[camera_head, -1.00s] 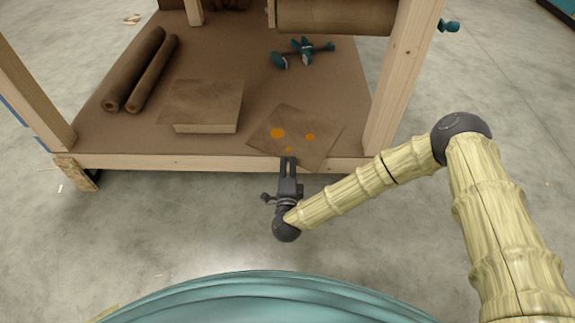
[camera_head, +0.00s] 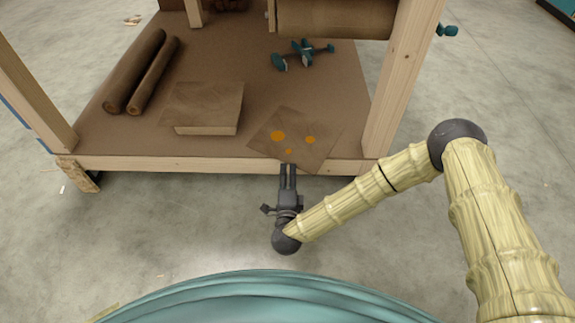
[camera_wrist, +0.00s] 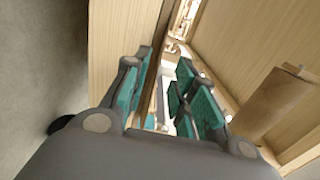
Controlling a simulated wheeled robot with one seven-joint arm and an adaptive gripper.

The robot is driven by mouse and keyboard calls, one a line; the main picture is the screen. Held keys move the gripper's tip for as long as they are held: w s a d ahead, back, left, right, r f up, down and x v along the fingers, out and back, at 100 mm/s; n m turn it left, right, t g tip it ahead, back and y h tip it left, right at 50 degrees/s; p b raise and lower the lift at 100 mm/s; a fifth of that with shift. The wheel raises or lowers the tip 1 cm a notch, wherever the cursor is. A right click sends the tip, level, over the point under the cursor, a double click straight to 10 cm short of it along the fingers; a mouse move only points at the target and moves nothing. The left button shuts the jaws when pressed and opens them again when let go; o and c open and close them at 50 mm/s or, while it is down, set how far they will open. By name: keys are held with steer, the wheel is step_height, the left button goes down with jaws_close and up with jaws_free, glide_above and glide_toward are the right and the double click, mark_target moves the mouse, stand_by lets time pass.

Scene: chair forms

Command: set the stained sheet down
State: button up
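The stained sheet (camera_head: 268,147) is brown with several orange spots. It lies on the lower shelf (camera_head: 230,148) near its front edge, turned at an angle, with its near corner at the wooden front rail. My gripper (camera_head: 288,168) is just in front of that corner, its two fingers apart with a gap between them. In the wrist view my gripper (camera_wrist: 165,90) shows open, teal pads on both sides. A thin brown edge runs between the pads; I cannot tell whether it is the sheet or the shelf.
A stack of brown sheets (camera_head: 205,108) lies left of the stained sheet. Two brown rolls (camera_head: 140,70) lie further left. A teal tool (camera_head: 302,53) lies behind. Wooden posts (camera_head: 400,80) stand at the shelf's corners. The floor in front is clear.

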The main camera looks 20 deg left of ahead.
steer(key=p+v, duration=0.2)
steer(key=v, duration=0.6)
steer(key=shift+s+p, duration=0.35)
steer(key=shift+d, duration=0.1)
